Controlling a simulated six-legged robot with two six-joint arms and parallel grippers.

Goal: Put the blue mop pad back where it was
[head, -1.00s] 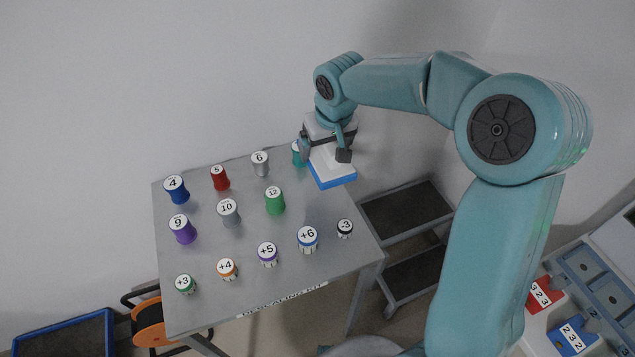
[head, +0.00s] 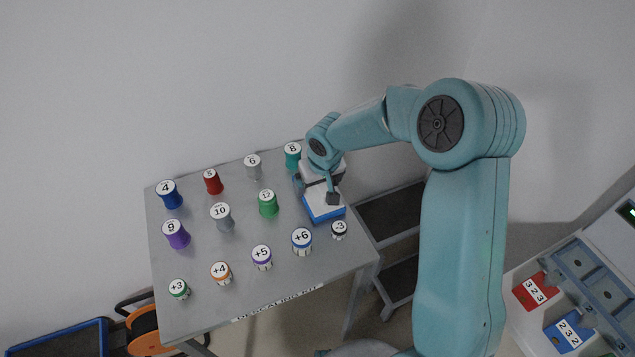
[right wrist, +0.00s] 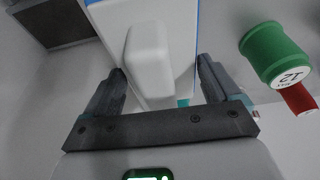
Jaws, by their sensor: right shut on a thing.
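The blue mop pad (head: 323,214) is a white block with a blue base, at the right side of the grey table (head: 200,320). My right gripper (head: 315,189) comes down on it from above and is shut on its white upper part. In the right wrist view, the white body with its raised grip (right wrist: 150,50) sits between both fingers (right wrist: 162,90). The pad is low over the table or on it; I cannot tell if it touches. My left gripper is not in view.
Several numbered weights stand on the table. The black-and-white "3" piece (head: 339,230), the "+6" piece (head: 302,241), the green "12" (head: 268,203) and the teal "8" (head: 292,156) are nearest the pad. A dark-shelved cart (head: 392,215) stands beyond the right edge.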

